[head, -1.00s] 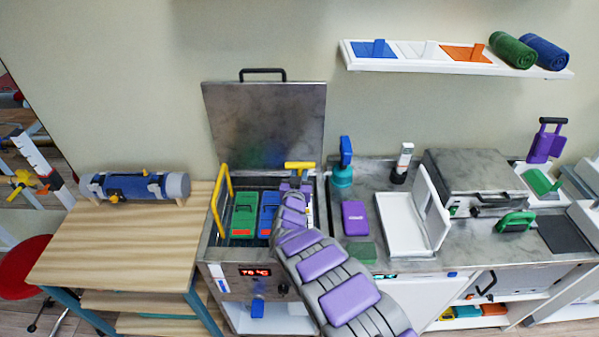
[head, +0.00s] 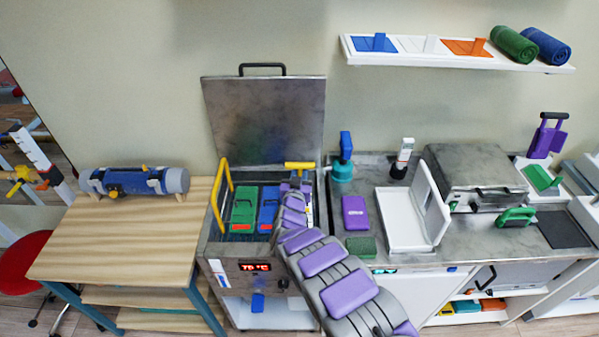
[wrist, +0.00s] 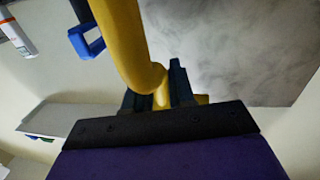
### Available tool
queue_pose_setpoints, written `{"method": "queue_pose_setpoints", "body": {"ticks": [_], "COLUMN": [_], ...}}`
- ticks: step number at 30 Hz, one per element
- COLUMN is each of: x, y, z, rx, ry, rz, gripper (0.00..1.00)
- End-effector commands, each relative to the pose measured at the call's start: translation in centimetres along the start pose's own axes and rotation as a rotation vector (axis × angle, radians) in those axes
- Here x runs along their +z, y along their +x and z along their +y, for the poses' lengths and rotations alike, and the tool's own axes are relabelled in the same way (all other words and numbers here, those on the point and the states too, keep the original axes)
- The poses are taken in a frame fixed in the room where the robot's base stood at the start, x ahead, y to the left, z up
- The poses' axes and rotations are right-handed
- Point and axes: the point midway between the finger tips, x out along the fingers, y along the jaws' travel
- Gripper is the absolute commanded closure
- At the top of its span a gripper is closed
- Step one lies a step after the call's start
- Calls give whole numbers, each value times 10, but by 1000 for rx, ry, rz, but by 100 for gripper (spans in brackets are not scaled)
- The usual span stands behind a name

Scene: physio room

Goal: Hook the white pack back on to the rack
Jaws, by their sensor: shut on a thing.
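My gripper (head: 296,184) is over the right part of the open steel tank (head: 212,238). Its dark fingers (wrist: 160,88) are shut on a yellow bar (wrist: 128,40), which also shows as a short yellow piece in the head view (head: 299,165). Inside the tank a green pack (head: 243,208) and a blue pack (head: 268,207) stand side by side, left of my gripper. My arm covers the right side of the tank. I cannot clearly make out the white pack or what hangs below the yellow bar.
The raised tank lid (head: 265,120) stands behind my gripper. A white tray (head: 402,232), a purple box (head: 355,212) and a blue-topped bottle (head: 343,160) are to the right. The wooden table (head: 120,238) has free room.

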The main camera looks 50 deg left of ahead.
Motion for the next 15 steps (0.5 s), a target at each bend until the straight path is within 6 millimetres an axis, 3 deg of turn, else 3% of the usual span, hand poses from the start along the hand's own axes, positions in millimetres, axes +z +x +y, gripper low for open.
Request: {"method": "queue_pose_setpoints", "body": {"ticks": [15], "x": [11], "y": [1], "z": [-1], "rx": [0], "ry": [-1], "rz": [2], "gripper": [100]}}
